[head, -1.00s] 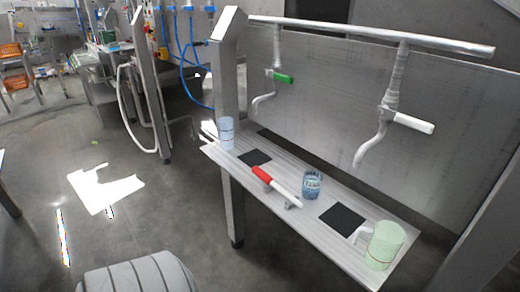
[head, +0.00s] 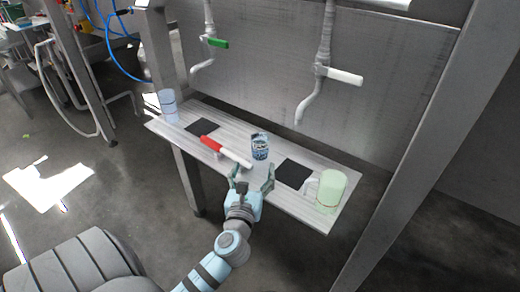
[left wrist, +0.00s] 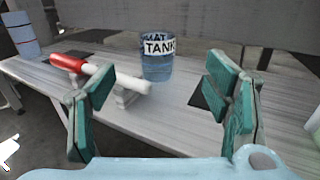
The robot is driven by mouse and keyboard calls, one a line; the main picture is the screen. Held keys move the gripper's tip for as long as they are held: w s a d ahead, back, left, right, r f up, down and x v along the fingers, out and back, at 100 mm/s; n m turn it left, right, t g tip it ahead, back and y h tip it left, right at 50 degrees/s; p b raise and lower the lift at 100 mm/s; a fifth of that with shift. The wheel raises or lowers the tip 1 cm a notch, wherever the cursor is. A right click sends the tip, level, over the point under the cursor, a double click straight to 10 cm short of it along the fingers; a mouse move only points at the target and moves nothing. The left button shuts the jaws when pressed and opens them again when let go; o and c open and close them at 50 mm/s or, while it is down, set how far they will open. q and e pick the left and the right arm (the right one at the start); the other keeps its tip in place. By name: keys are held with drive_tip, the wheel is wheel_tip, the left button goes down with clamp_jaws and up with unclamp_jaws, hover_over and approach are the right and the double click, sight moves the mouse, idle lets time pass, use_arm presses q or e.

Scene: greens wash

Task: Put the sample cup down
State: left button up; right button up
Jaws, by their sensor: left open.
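A clear blue cup (head: 260,148) with a white label stands upright on the slatted metal bench (head: 228,128). In the left wrist view the cup (left wrist: 157,66) stands ahead, between the fingers in the picture, and its label reads "MAT TANK". My left gripper (head: 251,180) is at the bench's front edge, open and empty, apart from the cup. I cannot tell if this is the sample cup. My right gripper is not in view.
A red-and-white handled tool (head: 224,150) lies left of the cup. Black pads (head: 202,126) and (head: 293,174) lie on the bench. A pale blue cup (head: 168,105) stands at the left end, a green jug (head: 330,190) at the right. Two taps hang above.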

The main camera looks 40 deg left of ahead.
sight(258, 147)
use_arm(q)
drive_tip(key=x, duration=0.4)
drive_tip(key=b+x, duration=0.1)
drive_tip(key=x, duration=0.3)
drive_tip(key=b+x, duration=0.1)
drive_tip(key=x, duration=0.3)
drive_tip(key=shift+s+a+f, duration=0.2)
drive_tip(key=shift+a, duration=0.05)
drive_tip(key=shift+w+a, duration=0.2)
drive_tip(key=shift+w, duration=0.25)
drive_tip(key=shift+s, duration=0.1)
drive_tip(key=c, duration=1.4)
drive_tip(key=shift+c, duration=0.2)
drive_tip(key=shift+r, duration=0.1)
wheel_tip(258, 147, up, 10)
drive_tip(key=p, duration=0.5)
drive_tip(key=shift+p, duration=0.3)
